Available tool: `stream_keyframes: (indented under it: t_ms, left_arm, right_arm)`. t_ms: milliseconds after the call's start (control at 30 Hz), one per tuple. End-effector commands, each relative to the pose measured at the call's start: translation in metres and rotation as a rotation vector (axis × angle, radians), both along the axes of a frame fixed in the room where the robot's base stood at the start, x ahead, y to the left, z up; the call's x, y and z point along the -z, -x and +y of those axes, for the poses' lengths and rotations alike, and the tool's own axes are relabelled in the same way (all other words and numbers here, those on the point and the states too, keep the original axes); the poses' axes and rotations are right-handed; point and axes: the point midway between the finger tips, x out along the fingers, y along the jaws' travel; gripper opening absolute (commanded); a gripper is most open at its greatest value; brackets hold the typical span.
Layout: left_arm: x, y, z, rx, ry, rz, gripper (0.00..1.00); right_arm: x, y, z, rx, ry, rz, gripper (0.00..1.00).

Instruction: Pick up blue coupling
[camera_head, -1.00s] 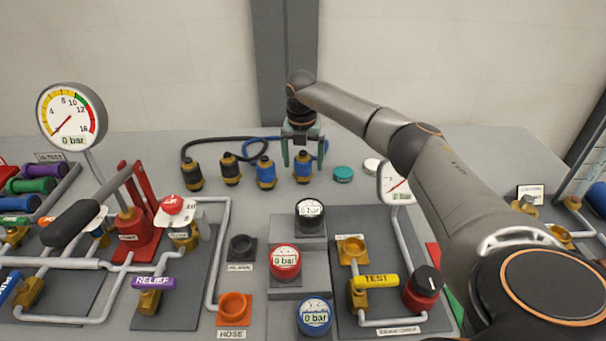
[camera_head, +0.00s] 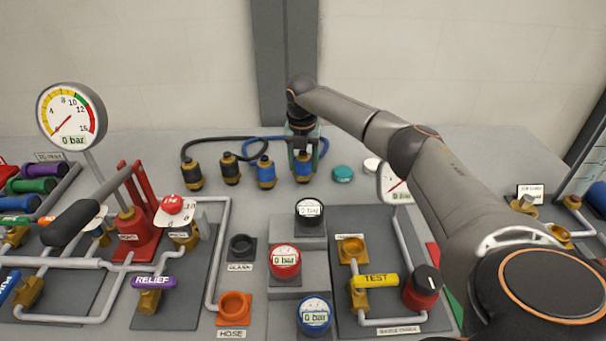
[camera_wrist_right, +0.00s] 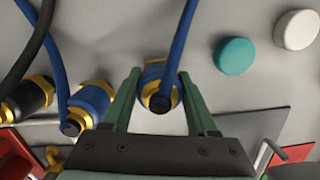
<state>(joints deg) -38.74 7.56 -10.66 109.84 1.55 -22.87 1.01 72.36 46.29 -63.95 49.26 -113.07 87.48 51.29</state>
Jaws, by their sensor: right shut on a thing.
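The blue coupling (camera_head: 304,168) stands at the right end of a row of couplings at the back of the table, with a blue hose running from its top. In the right wrist view the blue coupling (camera_wrist_right: 158,88), with brass rings, sits between the green fingers. My right gripper (camera_head: 303,158) reaches down over it from above and is shut on it; it also shows in the right wrist view (camera_wrist_right: 158,86). The coupling still appears to rest on the table. A second blue coupling (camera_head: 266,172) stands just to its left. My left gripper is not in view.
Two black couplings (camera_head: 230,168) with a black hose stand further left. A teal cap (camera_head: 343,173) and a white cap (camera_head: 372,165) lie to the right. Gauges, a hose port (camera_head: 234,307) and a yellow test valve (camera_head: 375,281) stand in front.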

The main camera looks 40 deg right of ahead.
Motion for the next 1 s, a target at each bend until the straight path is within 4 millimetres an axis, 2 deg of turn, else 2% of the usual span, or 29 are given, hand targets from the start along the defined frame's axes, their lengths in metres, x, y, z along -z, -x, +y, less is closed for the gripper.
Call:
stream_keyframes:
  t_ms: [33,200,633,867,1000]
  left_arm:
    - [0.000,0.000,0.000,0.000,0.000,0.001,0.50]
    - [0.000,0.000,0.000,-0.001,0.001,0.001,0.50]
    - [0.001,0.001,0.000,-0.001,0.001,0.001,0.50]
    - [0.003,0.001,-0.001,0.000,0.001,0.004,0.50]
    - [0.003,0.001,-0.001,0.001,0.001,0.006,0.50]
  right_arm:
    - [0.000,0.000,0.000,0.001,0.000,0.000,0.17]
    - [0.000,0.000,0.000,0.001,0.000,0.000,0.00]
    - [-0.006,-0.001,0.000,0.001,0.000,-0.003,0.00]
    - [-0.035,0.000,0.001,0.000,0.000,-0.005,0.00]
    - [-0.051,0.009,0.012,-0.003,0.001,-0.004,0.00]
